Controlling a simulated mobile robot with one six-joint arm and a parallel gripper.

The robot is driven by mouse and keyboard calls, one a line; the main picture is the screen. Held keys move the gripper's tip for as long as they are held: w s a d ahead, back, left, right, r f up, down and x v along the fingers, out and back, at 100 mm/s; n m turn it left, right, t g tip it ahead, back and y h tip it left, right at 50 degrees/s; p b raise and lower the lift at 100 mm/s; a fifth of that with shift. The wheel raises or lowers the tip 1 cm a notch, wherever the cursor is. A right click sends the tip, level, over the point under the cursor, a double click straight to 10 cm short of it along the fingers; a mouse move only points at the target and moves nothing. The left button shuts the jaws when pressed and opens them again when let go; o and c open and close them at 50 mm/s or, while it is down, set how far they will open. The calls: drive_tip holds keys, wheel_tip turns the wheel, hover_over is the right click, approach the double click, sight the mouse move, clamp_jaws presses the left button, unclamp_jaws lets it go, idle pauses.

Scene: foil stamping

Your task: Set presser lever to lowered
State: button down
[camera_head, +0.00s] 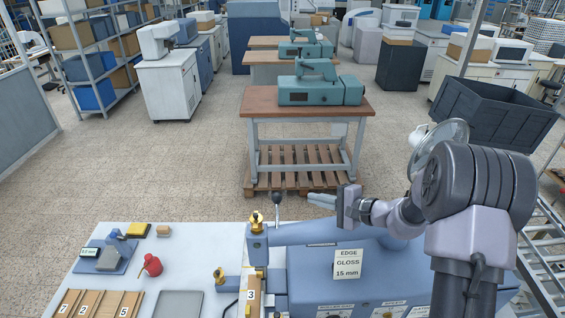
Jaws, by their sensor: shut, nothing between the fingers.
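The blue stamping machine (395,262) stands on the light bench at the front, with a card reading EDGE GLOSS 15 mm on it. A lever with a dark ball knob (277,196) stands upright behind the machine's blue arm; I take it for the presser lever, and its lower end is hidden by that arm. My gripper (310,199) reaches in from the right above the machine. Its fingers are shut and empty, pointing left toward the knob, with a small gap between in the picture.
A brass-coloured knob (256,217) tops the left end of the machine arm. A wooden table (262,107) with a teal machine stands behind.

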sight(277, 214)
drive_tip(key=shift+w+d, duration=0.15)
drive_tip(key=shift+d, duration=0.1)
drive_tip(key=shift+s+f, duration=0.1)
drive_tip(key=shift+s, duration=0.1)
drive_tip(key=shift+w, duration=0.1)
drive_tip(key=w+a+f+p, duration=0.1)
drive_tip(key=w+a+p, duration=0.2)
drive_tip(key=a+p, duration=0.2)
drive_tip(key=a, duration=0.3)
drive_tip(key=shift+a+f, duration=0.3)
drive_tip(key=shift+a, duration=0.1)
drive_tip(key=shift+w, duration=0.1)
